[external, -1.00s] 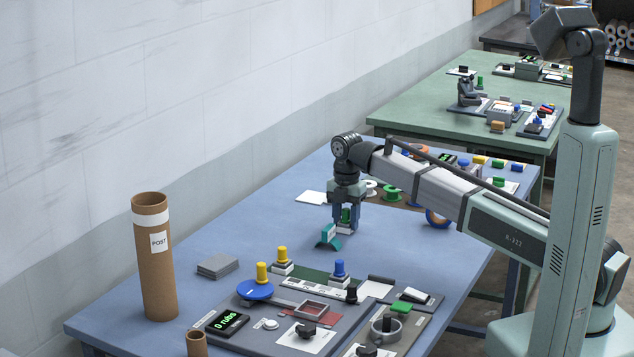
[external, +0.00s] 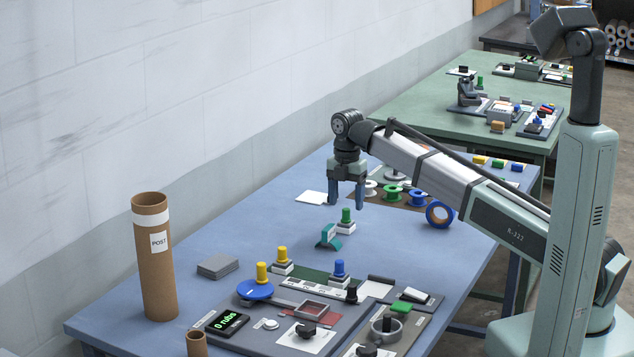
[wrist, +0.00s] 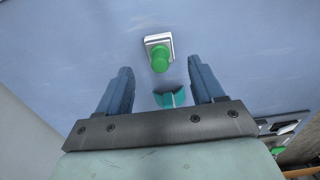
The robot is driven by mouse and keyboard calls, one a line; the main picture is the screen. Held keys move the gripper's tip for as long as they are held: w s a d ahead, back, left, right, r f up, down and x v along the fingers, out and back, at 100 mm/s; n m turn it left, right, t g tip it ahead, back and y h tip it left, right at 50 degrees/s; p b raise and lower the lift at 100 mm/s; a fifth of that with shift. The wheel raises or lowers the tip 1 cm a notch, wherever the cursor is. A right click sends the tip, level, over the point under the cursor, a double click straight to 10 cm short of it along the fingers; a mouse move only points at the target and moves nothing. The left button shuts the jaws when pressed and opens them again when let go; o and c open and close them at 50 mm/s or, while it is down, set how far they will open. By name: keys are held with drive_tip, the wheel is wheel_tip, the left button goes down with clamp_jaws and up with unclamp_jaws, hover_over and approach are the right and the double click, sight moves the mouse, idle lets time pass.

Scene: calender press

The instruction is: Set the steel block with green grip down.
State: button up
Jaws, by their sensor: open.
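The steel block with green grip (external: 346,222) stands upright on the blue table, its green knob on top. It also shows in the wrist view (wrist: 159,55), beyond my fingertips. My gripper (external: 347,201) is open and empty, raised above the block and apart from it. In the wrist view its two blue fingers (wrist: 160,75) are spread, with the block ahead of the gap between them. A teal piece (external: 328,237) sits on the table just in front-left of the block; it also shows between the fingers in the wrist view (wrist: 170,98).
A white sheet (external: 312,197) lies left of my gripper. Spools and a blue tape ring (external: 440,214) are to the right. The press panel (external: 330,310) with yellow- and blue-gripped blocks is in front. A cardboard tube (external: 155,270) stands at the left. Table left of the block is clear.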

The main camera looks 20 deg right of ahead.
sight(346, 209)
drive_tip(key=shift+r, duration=3.15)
